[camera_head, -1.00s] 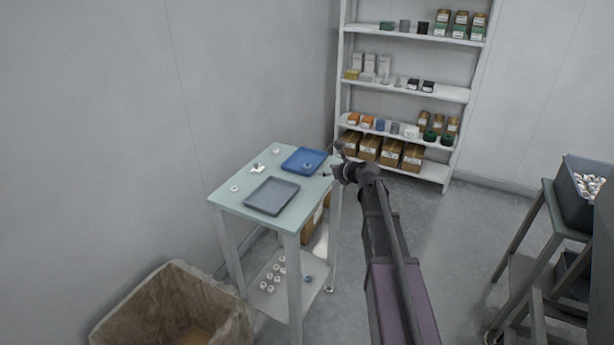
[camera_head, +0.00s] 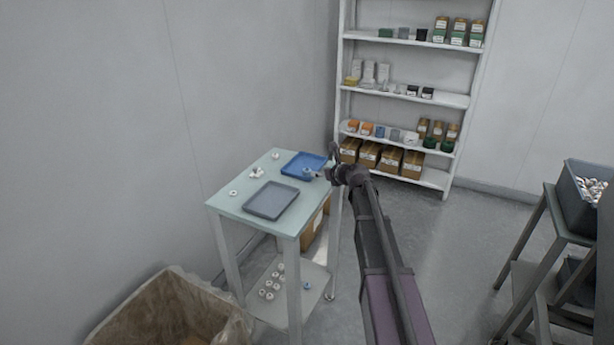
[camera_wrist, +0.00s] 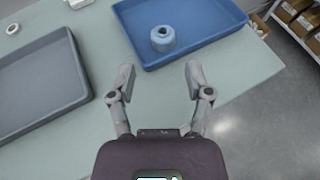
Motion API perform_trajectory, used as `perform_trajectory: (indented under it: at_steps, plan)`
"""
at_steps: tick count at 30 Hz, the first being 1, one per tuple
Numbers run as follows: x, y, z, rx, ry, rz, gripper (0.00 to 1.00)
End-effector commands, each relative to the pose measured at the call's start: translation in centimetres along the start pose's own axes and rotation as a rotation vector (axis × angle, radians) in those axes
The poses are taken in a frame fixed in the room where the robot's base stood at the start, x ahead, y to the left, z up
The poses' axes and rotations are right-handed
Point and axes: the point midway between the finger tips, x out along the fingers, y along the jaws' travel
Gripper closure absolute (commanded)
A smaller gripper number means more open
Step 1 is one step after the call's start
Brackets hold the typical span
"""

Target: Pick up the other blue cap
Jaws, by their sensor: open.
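A blue cap (camera_wrist: 163,38), ring-shaped with a pale top and a hole, sits in the blue tray (camera_wrist: 215,22) in the wrist view. The same tray (camera_head: 291,167) is on the table in the head view, its right part crossed by my gripper. Another small blue cap (camera_head: 307,285) lies on the table's lower shelf. My gripper (camera_wrist: 160,74) is open and empty, its fingers spread over the table at the tray's near edge. The cap in the tray is ahead of the fingertips, apart from them. In the head view my gripper (camera_head: 317,173) is small and hard to make out.
A grey tray (camera_head: 271,200) lies beside the blue one on the table (camera_head: 228,202). Several white caps (camera_head: 268,283) stand on the lower shelf. Small white parts (camera_head: 257,172) lie on the tabletop. A lined bin (camera_head: 170,310) stands in front; a rack (camera_head: 405,90) is behind.

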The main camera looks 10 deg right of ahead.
Motion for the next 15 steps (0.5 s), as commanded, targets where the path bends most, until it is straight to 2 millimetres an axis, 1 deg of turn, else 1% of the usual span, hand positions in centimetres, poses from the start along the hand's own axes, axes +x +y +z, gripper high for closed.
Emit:
perform_trajectory:
  at_steps: [1,6,10,15]
  plan:
    - [1.2,-0.1,-0.2,0.0,0.0,0.001,0.35]
    - [3.2,-0.1,-0.1,0.001,0.0,0.002,0.35]
    - [3.9,-0.1,-0.1,0.0,0.0,0.001,0.35]
    - [4.0,0.0,0.0,0.001,0.0,0.0,0.35]
